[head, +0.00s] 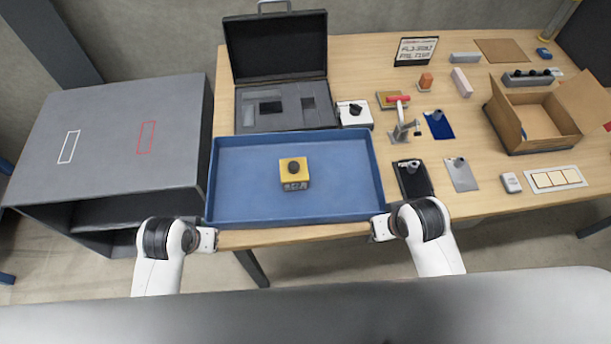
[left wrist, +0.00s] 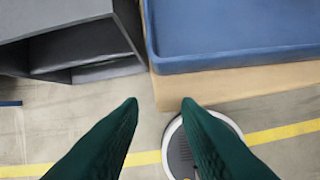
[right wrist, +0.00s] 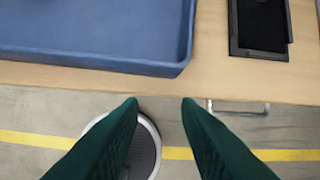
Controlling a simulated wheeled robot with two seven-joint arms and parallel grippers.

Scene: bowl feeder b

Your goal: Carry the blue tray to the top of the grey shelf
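The blue tray (head: 250,205) lies flat on the wooden table at its front left, with a yellow box with a black knob (head: 294,172) in it. The grey shelf (head: 105,180) stands left of the table; its top carries a white and a red outlined rectangle. My left gripper (head: 207,240) is by the tray's front left corner; in the left wrist view its fingers (left wrist: 160,103) are apart and empty, short of the tray (left wrist: 230,62). My right gripper (head: 380,228) is by the front right corner; its fingers (right wrist: 160,103) are apart and empty in the right wrist view, short of the tray (right wrist: 100,62).
An open black case (head: 280,65) stands behind the tray, with a white box (head: 354,121) beside it. A dark tray-like plate (head: 412,180), a red-handled clamp (head: 404,125) and an open cardboard box (head: 535,125) are to the right. The shelf top is bare.

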